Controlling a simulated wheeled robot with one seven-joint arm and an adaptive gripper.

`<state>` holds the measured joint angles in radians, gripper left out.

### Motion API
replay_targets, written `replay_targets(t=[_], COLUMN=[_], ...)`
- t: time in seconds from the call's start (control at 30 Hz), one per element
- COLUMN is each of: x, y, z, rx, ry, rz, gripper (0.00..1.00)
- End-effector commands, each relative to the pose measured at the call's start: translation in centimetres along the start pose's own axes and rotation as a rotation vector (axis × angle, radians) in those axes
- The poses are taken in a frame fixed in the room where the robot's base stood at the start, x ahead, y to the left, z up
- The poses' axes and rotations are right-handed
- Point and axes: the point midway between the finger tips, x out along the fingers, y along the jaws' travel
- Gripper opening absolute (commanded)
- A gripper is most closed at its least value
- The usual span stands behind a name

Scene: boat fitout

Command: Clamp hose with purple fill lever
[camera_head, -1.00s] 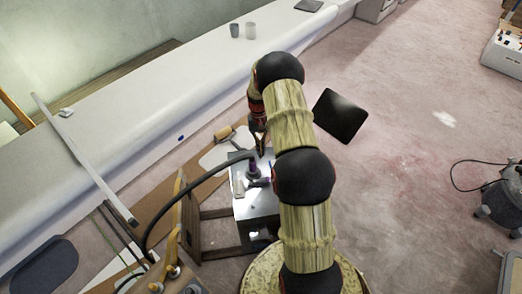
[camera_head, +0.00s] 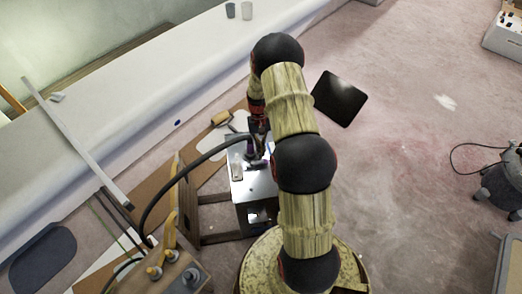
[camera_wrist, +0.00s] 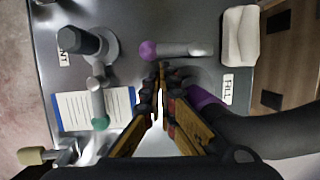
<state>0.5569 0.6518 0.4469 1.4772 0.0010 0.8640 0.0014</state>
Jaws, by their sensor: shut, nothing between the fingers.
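The purple fill lever (camera_wrist: 150,50) has a round purple knob and a grey bar. It lies across the metal panel (camera_wrist: 190,18) at the top middle of the wrist view. My gripper (camera_wrist: 161,72) is shut and empty, its tips beside the knob in the picture; I cannot tell whether they touch. The black hose (camera_wrist: 268,138) comes in from the right, and its purple-banded end (camera_wrist: 203,98) is right of my fingers, near the FILL label (camera_wrist: 228,86). In the head view, the hose (camera_head: 172,190) arches to the metal box (camera_head: 262,187), with my gripper (camera_head: 257,148) over it.
A grey vent fitting (camera_wrist: 84,42) and a green-tipped lever (camera_wrist: 98,105) stand on the panel's left, by a printed card (camera_wrist: 72,110). A white block (camera_wrist: 240,35) sits at the upper right. A long white hull surface (camera_head: 120,100) runs behind the box.

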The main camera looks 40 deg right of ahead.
Motion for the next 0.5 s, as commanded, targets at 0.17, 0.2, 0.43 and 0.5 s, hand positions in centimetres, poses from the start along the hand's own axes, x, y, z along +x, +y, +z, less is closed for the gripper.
replay_targets(t=[0.17, 0.2, 0.43, 0.5], x=[-0.01, -0.02, 0.05, 0.07], y=[0.06, 0.1, 0.28, 0.32], z=[0.06, 0.1, 0.3, 0.34], rx=[0.01, 0.017, 0.06, 0.069], ry=[0.0, -0.001, -0.001, 0.0], rz=[-0.003, -0.005, -0.018, -0.021], gripper=[0.0, 0.0, 0.0, 0.0])
